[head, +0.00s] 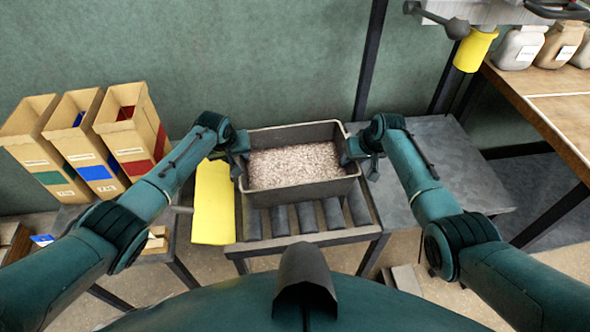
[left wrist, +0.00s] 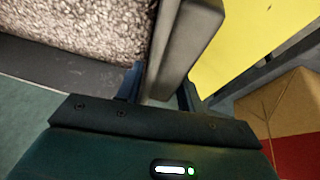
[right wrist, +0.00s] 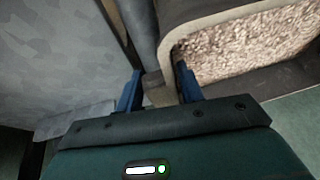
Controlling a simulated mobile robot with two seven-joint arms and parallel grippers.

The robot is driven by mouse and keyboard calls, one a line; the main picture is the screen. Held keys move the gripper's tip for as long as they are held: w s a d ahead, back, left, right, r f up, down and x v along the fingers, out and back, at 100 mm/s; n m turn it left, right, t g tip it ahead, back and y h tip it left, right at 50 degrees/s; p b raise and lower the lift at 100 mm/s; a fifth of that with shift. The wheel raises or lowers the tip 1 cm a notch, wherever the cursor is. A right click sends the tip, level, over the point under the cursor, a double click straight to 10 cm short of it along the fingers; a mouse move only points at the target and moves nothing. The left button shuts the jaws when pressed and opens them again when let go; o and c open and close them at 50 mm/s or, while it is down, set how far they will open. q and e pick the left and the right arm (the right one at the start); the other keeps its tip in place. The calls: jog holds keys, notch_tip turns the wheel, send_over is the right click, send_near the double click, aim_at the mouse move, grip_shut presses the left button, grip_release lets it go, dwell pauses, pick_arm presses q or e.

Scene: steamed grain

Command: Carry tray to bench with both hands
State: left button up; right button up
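The tray (head: 305,190) is a deep grey bin full of pale brownish grain (head: 295,165). It is level over a roller stand in the middle of the head view; I cannot tell if it rests on the rollers or hangs just above them. My left gripper (head: 241,168) is at the tray's left end, its fingers (left wrist: 161,90) on both sides of the end wall. My right gripper (head: 358,155) is at the right end, its fingers (right wrist: 159,88) astride that wall. Both look shut on the tray. The grey bench (head: 450,165) is right of the tray.
A yellow sheet (head: 213,205) is left of the tray, by the roller stand (head: 310,238). Several tan file boxes (head: 85,145) stand farther left. A wooden table (head: 560,105) with jars (head: 520,47) is at the right. The bench top looks mostly clear.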

pick_arm(q)
grip_shut()
pick_arm(e)
grip_shut()
dwell(0.7)
